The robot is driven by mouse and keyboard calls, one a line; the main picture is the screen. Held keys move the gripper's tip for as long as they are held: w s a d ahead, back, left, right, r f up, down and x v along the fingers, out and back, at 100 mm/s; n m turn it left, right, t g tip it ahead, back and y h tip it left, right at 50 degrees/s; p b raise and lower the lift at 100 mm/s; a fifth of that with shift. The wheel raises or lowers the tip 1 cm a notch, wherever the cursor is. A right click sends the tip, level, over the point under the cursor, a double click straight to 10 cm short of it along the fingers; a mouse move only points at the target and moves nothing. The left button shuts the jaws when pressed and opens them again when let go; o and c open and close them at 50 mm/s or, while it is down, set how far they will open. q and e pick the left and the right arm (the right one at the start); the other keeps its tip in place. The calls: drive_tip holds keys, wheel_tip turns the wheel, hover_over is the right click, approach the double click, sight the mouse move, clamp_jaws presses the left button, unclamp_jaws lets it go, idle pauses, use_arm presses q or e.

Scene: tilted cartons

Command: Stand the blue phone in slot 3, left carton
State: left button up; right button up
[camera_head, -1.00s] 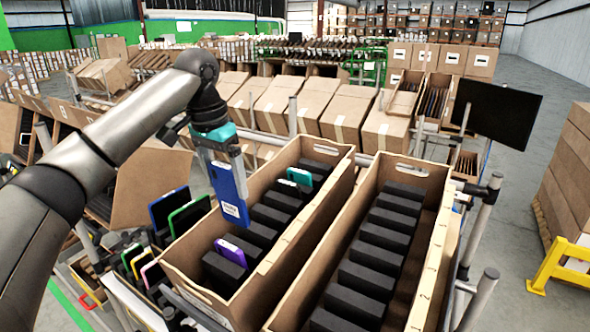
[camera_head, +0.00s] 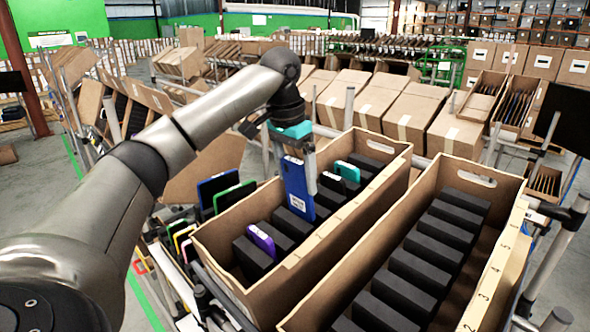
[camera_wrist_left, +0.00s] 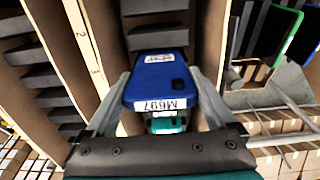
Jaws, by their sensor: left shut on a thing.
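The blue phone (camera_head: 296,188) is upright, with a white label low on its face. My left gripper (camera_head: 298,158) is shut on its upper part and holds it over the left carton (camera_head: 330,240). Its lower end is close to the black foam dividers; I cannot tell whether it has entered a slot. In the left wrist view the phone (camera_wrist_left: 160,82) sits between the two fingers, its label reading M697. The left carton also holds a purple phone (camera_head: 262,240) nearer me, and a teal phone (camera_head: 347,172) farther back. My right gripper is out of view.
The right carton (camera_head: 395,215), with black dividers and numbers on its rim, stands alongside. Several phones, one blue (camera_head: 222,188) and one green (camera_head: 235,196), stand left of the left carton. A dark monitor (camera_head: 568,120) and a grey post are at the right.

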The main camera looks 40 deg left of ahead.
sight(294, 160)
use_arm(q)
drive_tip(key=shift+w+f, duration=0.15)
drive_tip(key=shift+f, duration=0.6)
drive_tip(key=shift+w+f, duration=0.15)
drive_tip(key=shift+f, duration=0.6)
drive_tip(key=shift+w+d+f+b, duration=0.1)
drive_tip(key=shift+w+f+b, duration=0.15)
drive_tip(key=shift+f, duration=1.25)
drive_tip(key=shift+w+f+b, duration=0.1)
drive_tip(key=shift+w+f, duration=0.15)
drive_tip(key=shift+f, duration=1.5)
drive_tip(key=shift+w+f, duration=0.1)
drive_tip(key=shift+f, duration=0.2)
drive_tip(key=o, duration=0.9)
drive_tip(key=shift+o, duration=0.2)
drive_tip(key=r, duration=0.4)
drive_tip(key=s+r, duration=0.1)
drive_tip(key=r, duration=0.4)
drive_tip(key=s+r+p, duration=0.1)
drive_tip(key=r, duration=0.4)
drive_tip(key=shift+s, duration=0.2)
drive_tip(key=shift+s+r, duration=0.15)
drive_tip(key=shift+r, duration=0.35)
